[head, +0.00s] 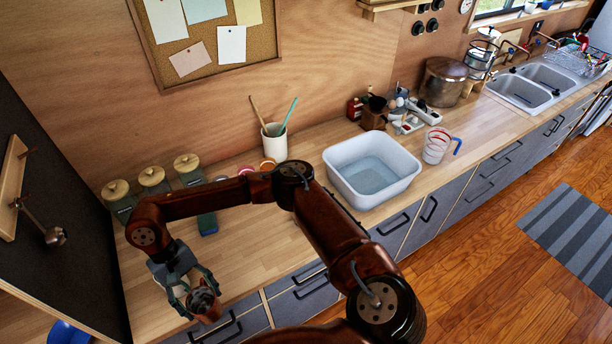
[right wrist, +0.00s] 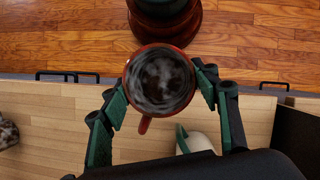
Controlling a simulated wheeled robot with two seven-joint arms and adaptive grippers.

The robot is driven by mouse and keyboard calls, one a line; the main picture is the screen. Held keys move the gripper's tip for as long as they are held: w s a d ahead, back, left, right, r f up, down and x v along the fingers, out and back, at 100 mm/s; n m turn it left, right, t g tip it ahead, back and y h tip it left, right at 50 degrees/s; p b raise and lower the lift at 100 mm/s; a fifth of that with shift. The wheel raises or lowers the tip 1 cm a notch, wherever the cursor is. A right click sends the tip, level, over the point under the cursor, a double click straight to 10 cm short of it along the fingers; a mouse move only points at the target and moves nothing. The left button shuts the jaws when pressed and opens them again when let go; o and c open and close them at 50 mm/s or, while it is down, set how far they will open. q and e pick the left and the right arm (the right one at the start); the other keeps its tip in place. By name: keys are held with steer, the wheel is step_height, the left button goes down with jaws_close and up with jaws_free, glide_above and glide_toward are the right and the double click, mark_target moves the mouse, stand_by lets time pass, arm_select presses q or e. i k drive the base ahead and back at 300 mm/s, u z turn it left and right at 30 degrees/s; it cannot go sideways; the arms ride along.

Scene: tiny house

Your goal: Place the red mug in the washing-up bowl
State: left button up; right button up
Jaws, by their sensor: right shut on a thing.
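The red mug (head: 206,305) is held in my right gripper (head: 197,293) near the counter's front edge, at the lower left of the head view. In the right wrist view the mug (right wrist: 160,80) is seen from above, with a dark inside and its handle pointing down the picture. The gripper's fingers (right wrist: 163,95) press on both sides of it. The white washing-up bowl (head: 393,192) stands on the counter to the right, apart from the gripper. Its open top is clear and no mug shows inside. My left gripper is not in view.
Several lidded canisters (head: 153,178) stand at the back left. A white utensil pot (head: 274,146) is behind my right arm. A measuring jug (head: 436,147) stands right of the bowl, with a large pot (head: 443,83) and the sink (head: 520,92) beyond. A dark panel (head: 70,215) borders the left.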

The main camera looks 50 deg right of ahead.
mark_target(381, 185)
steer(key=u, duration=0.55)
steer(key=k, duration=1.85)
steer(key=z, duration=1.25)
steer(key=i, duration=1.15)
